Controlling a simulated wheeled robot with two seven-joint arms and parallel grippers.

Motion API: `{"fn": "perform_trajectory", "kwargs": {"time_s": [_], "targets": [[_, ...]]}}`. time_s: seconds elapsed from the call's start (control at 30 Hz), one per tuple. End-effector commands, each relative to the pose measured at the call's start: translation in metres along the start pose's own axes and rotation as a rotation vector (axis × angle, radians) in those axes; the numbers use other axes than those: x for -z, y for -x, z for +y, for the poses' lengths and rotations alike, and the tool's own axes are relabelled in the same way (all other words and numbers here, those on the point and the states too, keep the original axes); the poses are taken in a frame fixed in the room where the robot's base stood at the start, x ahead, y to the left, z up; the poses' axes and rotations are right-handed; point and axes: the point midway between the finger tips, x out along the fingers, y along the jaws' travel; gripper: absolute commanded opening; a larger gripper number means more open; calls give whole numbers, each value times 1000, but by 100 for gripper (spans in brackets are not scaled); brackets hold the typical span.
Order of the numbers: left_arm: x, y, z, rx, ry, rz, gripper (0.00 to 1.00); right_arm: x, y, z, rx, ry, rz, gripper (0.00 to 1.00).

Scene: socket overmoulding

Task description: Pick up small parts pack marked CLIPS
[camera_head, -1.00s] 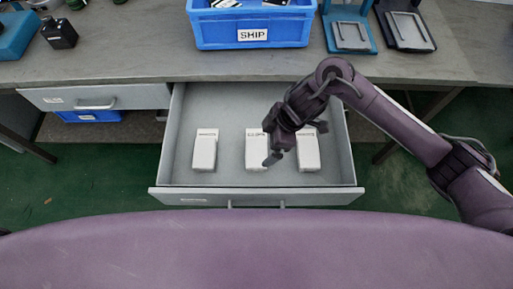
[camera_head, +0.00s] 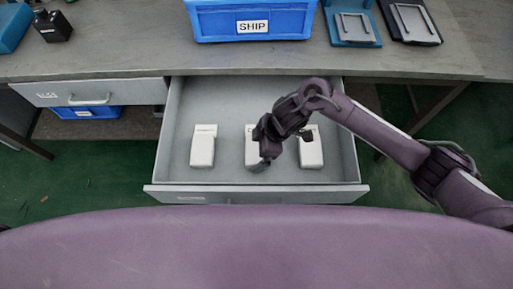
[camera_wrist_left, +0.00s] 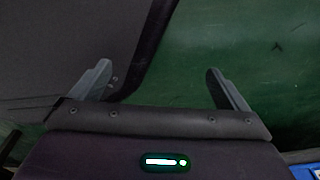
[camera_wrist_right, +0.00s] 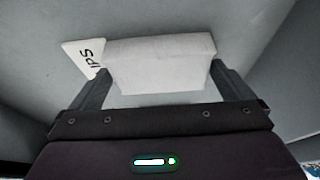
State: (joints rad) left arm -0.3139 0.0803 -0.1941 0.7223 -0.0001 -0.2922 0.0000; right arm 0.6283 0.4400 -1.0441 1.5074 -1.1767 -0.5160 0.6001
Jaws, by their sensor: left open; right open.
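Three white packs stand in the open drawer (camera_head: 345,160). The middle pack (camera_head: 251,150) is partly hidden by my right gripper (camera_head: 262,160). In the right wrist view this white pack (camera_wrist_right: 160,62) lies between the two fingers of my right gripper (camera_wrist_right: 165,88), and its label ends in "IPS". The right fingers are open on either side of it; whether they touch it I cannot tell. My left gripper (camera_wrist_left: 160,85) is open and empty, over the green floor, and is not in the head view.
A left pack (camera_head: 203,146) and a right pack (camera_head: 311,150) flank the middle one. The drawer walls stand around them. A blue bin marked SHIP (camera_head: 215,27) and device stands (camera_head: 352,28) are on the bench above. A second, nearly shut drawer (camera_head: 95,93) is at left.

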Motion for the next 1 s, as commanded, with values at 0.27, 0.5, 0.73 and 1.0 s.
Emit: {"fn": "perform_trajectory", "kwargs": {"time_s": [0.27, 0.5, 0.73, 1.0], "targets": [[-10, 0, 1, -1, 0, -13, 96, 0, 0, 0, 0, 0, 0, 72], [-11, 0, 0, -1, -1, -15, 96, 0, 1, 0, 0, 1, 0, 72], [-8, 2, -1, 1, -3, -5, 96, 7, 16, 0, -1, 2, 2, 72], [-28, 10, -3, 3, -9, -14, 96, 31, 73, 1, -5, 6, 3, 72]]}}
